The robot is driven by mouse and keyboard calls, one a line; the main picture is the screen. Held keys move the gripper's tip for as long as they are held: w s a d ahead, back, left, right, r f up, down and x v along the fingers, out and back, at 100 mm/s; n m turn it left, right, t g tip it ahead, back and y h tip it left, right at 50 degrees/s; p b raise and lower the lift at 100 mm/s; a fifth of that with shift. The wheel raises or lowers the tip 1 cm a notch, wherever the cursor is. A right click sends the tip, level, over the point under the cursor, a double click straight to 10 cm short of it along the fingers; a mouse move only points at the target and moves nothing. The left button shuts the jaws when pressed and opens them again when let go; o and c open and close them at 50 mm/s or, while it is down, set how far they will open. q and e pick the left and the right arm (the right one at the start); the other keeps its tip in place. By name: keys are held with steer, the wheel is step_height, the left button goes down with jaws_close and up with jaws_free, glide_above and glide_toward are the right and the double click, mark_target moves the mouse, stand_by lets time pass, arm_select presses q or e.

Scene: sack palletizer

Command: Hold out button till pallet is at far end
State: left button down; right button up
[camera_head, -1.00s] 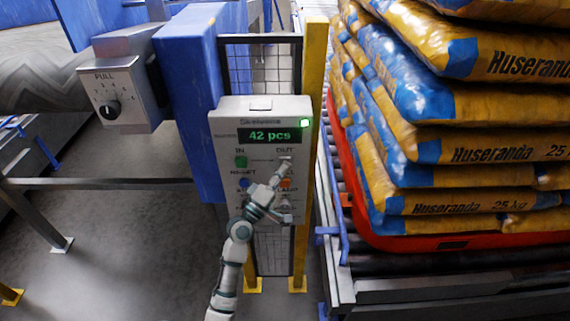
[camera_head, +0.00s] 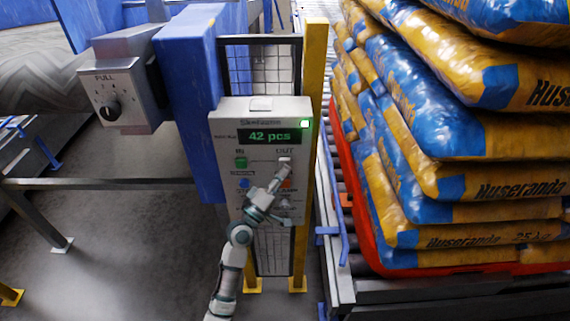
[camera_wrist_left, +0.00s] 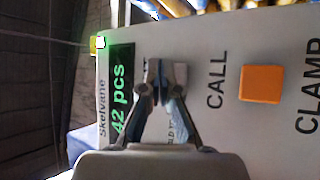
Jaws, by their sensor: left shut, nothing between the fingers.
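The control panel (camera_head: 225,150) stands upright with a green display (camera_head: 268,136) reading 42 pcs. My left gripper (camera_head: 284,172) reaches up to it, its fingers shut and empty, with the tips at the OUT button (camera_head: 285,160) just under the OUT label. In the left wrist view the shut fingers (camera_wrist_left: 160,70) lie over that button and hide most of it, so I cannot tell how far it is pressed. The red pallet (camera_head: 480,268) carries a high stack of yellow and blue sacks (camera_head: 440,130) on the roller conveyor at the right. My right gripper is not in view.
A green IN button (camera_head: 240,162) and a blue button (camera_head: 244,183) sit left of my fingers. An orange button (camera_wrist_left: 261,83) is below the fingertips. A yellow post (camera_head: 313,120) stands between panel and conveyor (camera_head: 440,290). A grey knob box (camera_head: 125,90) is at left.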

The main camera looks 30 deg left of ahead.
arm_select(q)
steer(key=shift+s+d, duration=0.15)
steer(key=shift+s, duration=0.2)
steer(key=shift+s+d+p, duration=0.2)
steer(key=shift+s+d, duration=0.25)
steer(key=shift+s, duration=0.25)
steer(key=shift+s+d+p, duration=0.2)
steer(key=shift+s+d, duration=0.25)
steer(key=shift+s, duration=0.3)
steer(key=shift+s+d+p, duration=0.2)
steer(key=shift+s+d, duration=0.25)
steer(key=shift+s, duration=0.25)
